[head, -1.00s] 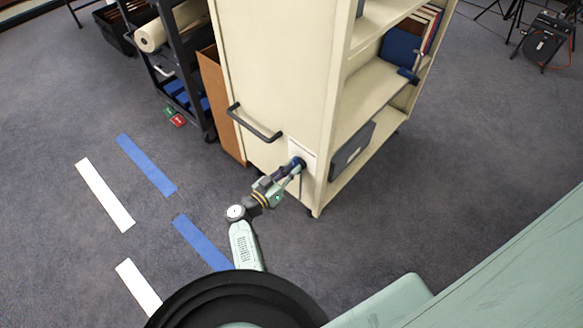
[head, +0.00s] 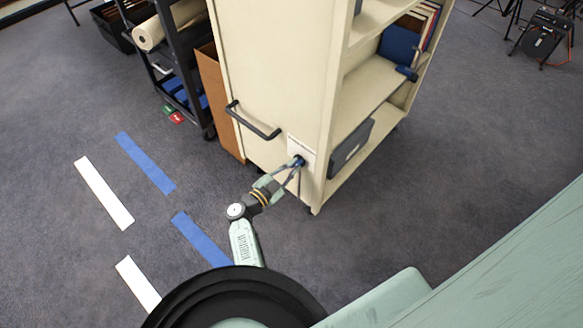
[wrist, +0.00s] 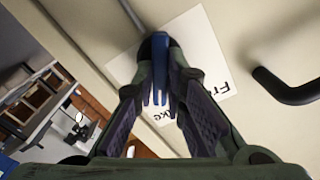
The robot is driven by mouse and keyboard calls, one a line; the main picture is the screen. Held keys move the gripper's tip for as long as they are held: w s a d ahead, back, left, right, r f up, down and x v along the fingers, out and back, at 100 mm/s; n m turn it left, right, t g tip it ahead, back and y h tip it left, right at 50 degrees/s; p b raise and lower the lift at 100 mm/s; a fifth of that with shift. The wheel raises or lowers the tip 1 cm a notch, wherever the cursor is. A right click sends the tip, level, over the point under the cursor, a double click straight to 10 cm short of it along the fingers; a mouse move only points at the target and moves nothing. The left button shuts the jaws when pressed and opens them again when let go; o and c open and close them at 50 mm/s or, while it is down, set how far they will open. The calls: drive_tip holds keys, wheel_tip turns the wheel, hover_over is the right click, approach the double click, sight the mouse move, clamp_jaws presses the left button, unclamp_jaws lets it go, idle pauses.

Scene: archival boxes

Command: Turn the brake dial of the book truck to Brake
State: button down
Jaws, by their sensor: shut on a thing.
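The cream book truck (head: 270,70) stands ahead of me. A white label plate (head: 304,148) is on the lower part of its end panel, near the right edge. The blue brake dial (wrist: 160,60) sits on this plate. My gripper (head: 297,163) reaches the plate and is shut on the dial. In the wrist view both fingertips (wrist: 158,45) close around the dial and cover much of it. On the plate (wrist: 205,45) I read "Fr..." at the right and "...ake" below the dial, both partly hidden. I cannot tell which word the dial points at.
A black handle (head: 252,122) sticks out from the end panel, up and left of my gripper. A brown board (head: 222,108) and a dark cart (head: 180,60) stand to the left. Blue (head: 146,162) and white (head: 104,193) floor strips lie on open carpet.

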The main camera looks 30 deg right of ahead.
drive_tip(key=shift+m, duration=0.4)
drive_tip(key=c, duration=1.6)
unclamp_jaws()
drive_tip(key=shift+c, duration=0.2)
drive_tip(key=v, duration=1.2)
